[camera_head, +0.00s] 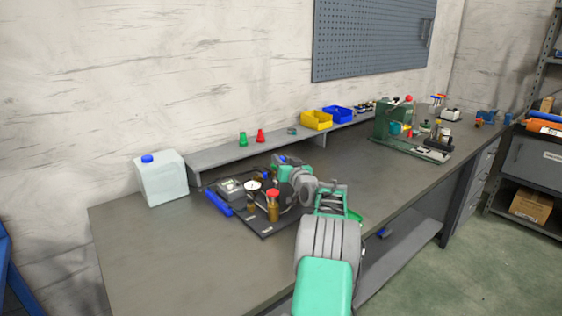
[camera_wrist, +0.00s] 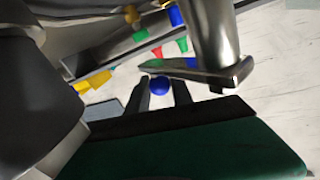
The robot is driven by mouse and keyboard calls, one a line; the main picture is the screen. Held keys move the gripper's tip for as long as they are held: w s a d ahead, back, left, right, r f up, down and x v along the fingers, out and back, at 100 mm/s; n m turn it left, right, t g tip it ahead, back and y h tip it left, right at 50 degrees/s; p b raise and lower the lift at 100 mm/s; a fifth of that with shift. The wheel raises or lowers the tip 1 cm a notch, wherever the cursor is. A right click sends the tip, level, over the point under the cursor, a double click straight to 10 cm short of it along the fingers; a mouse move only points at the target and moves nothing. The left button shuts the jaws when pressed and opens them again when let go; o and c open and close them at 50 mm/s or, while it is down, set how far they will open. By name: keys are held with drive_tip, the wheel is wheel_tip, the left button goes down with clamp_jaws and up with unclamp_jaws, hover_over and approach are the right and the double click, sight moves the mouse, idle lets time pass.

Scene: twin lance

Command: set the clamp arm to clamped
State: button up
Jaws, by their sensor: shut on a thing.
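In the wrist view, a round blue knob (camera_wrist: 160,86), which appears to be the end of the clamp arm, sits between the two dark fingers of my gripper (camera_wrist: 162,93). The gripper is shut on it. In the head view, my arm reaches over a dark fixture plate (camera_head: 265,232) on the bench, and my gripper is beyond the wrist, mostly hidden among the fixture parts. A small blue part (camera_head: 266,175) shows there. The rest of the clamp arm is hidden, so its angle cannot be told.
A white jug (camera_head: 161,178) stands left. A raised shelf (camera_head: 225,153) runs behind. The bench's front left is clear. A green machine (camera_head: 392,122) stands farther right.

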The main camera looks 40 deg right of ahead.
clamp_jaws()
idle(0.9)
